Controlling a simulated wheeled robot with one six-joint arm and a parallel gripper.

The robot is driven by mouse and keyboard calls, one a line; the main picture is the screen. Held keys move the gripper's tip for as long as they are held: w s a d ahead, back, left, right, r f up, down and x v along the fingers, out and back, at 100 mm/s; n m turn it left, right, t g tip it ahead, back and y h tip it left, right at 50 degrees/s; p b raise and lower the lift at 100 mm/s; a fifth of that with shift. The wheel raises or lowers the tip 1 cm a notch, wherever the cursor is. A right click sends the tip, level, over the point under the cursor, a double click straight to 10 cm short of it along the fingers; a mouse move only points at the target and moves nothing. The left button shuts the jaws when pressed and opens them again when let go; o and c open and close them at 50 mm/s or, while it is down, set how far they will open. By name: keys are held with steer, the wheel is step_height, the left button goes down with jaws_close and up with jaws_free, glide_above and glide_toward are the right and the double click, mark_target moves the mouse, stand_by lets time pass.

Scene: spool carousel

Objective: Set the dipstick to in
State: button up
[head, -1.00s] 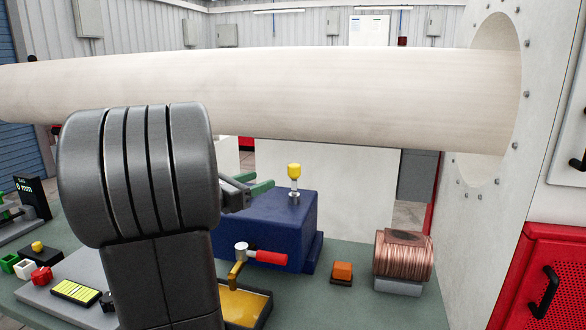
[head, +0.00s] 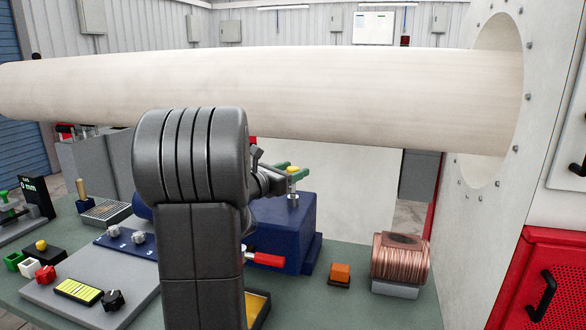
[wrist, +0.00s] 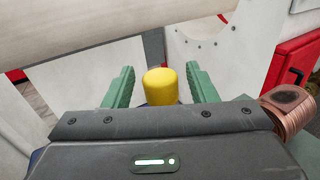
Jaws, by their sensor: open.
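The dipstick has a yellow cap (wrist: 161,86), which stands upright between the two green fingers of my gripper (wrist: 160,88) in the wrist view. A gap shows on each side of the cap, so the fingers are open around it and not touching it. In the head view my gripper (head: 289,168) is above the blue box (head: 304,232), with the yellow cap (head: 292,170) partly hidden by the fingers. The metal stem (head: 292,188) below the cap enters the top of the blue box. How deep it sits is hard to tell.
A large pale roll (head: 300,95) spans above the bench close over my arm. A copper wire spool (head: 400,262) and an orange block (head: 340,273) are to the right of the blue box. A red handle (head: 266,260) sticks out in front of it.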

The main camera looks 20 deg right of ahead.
steer(key=shift+w+d, duration=0.15)
steer(key=shift+d, duration=0.2)
jaws_close()
steer(key=shift+f+b, duration=2.35)
steer(key=shift+f, duration=0.25)
jaws_free()
steer(key=shift+a, duration=0.1)
steer(key=b+v, duration=0.1)
steer(key=v, duration=1.2)
steer(key=shift+s+a, duration=0.25)
steer(key=shift+a, duration=0.05)
